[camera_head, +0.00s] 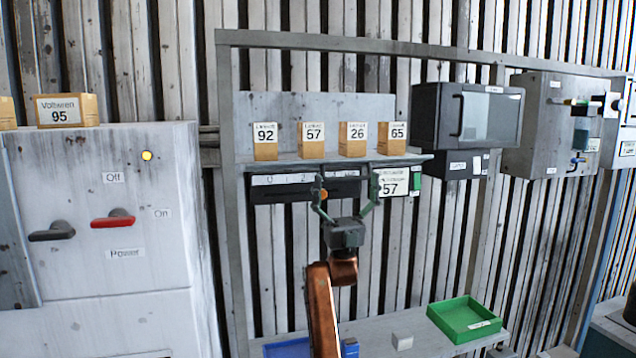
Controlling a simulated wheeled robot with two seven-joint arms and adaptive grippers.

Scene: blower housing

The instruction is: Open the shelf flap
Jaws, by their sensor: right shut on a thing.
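The grey shelf (290,162) hangs on a metal frame in the middle of the view. Below its front edge is a dark flap-like panel (342,188), partly hidden by my right gripper (345,182). My right arm comes up from below. Its two fingers stand wide apart, one at each side of the dark panel's middle part, and are shut on it. The panel appears to hang close under the shelf; its exact angle is hard to tell. My left gripper is not in view.
Several numbered boxes (311,140) stand on the shelf. A 57 sign (394,182) is right of my gripper. A dark windowed box (466,116) hangs further right. A power cabinet (105,215) stands left. A green tray (466,320) sits on the bench below.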

